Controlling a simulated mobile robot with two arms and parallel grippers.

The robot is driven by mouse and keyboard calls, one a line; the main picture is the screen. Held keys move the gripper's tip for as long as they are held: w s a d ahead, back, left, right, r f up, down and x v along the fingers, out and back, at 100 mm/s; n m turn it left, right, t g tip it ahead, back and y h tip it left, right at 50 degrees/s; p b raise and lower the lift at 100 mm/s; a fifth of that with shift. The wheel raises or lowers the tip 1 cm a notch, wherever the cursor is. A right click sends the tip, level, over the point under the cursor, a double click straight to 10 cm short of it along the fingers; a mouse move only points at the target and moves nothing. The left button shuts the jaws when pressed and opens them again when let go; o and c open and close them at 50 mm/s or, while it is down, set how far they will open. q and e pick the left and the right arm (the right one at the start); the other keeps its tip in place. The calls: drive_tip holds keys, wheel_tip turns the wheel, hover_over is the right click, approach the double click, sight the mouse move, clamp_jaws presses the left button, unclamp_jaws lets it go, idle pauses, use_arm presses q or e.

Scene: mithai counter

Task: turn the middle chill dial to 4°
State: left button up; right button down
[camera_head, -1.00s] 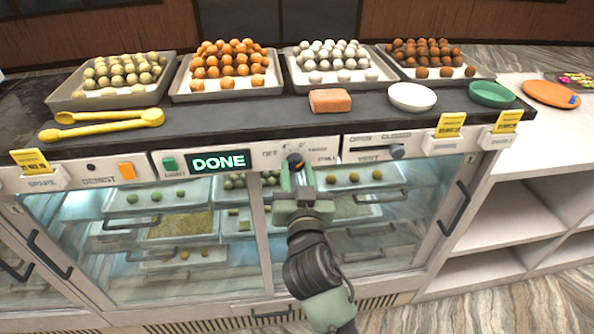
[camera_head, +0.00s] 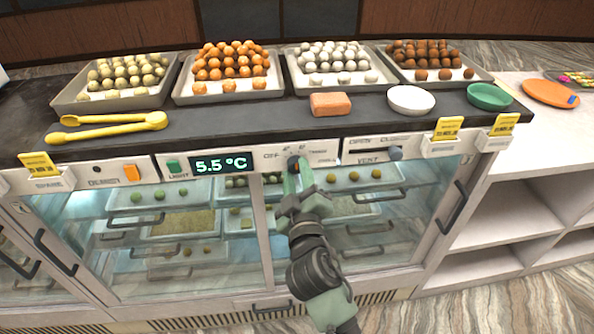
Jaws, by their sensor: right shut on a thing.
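The middle chill dial (camera_head: 293,162) is a small dark knob on the counter's front panel, with OFF printed to its left and more small marks around it. My right gripper (camera_head: 296,174) is shut on it from below and in front, and its fingers hide part of the knob. The dial's exact pointing is too small to read. The display (camera_head: 220,164) left of the dial reads 5.5 °C in green. My left gripper is not in view.
Left of the display are a green LIGHT switch (camera_head: 173,168) and an orange DEMIST switch (camera_head: 131,173). A VENT slider (camera_head: 395,153) is to the right. Trays of sweets, yellow tongs (camera_head: 108,126), a sponge (camera_head: 331,104) and bowls stand on the countertop above.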

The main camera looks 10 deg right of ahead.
drive_tip(key=n+p, duration=0.1)
drive_tip(key=n, duration=0.2)
drive_tip(key=shift+r+n, duration=0.15)
drive_tip(key=shift+n, duration=0.45)
drive_tip(key=c, duration=1.3)
unclamp_jaws()
drive_tip(key=o, duration=0.3)
drive_tip(key=shift+w, duration=0.1)
drive_tip(key=shift+f, duration=0.2)
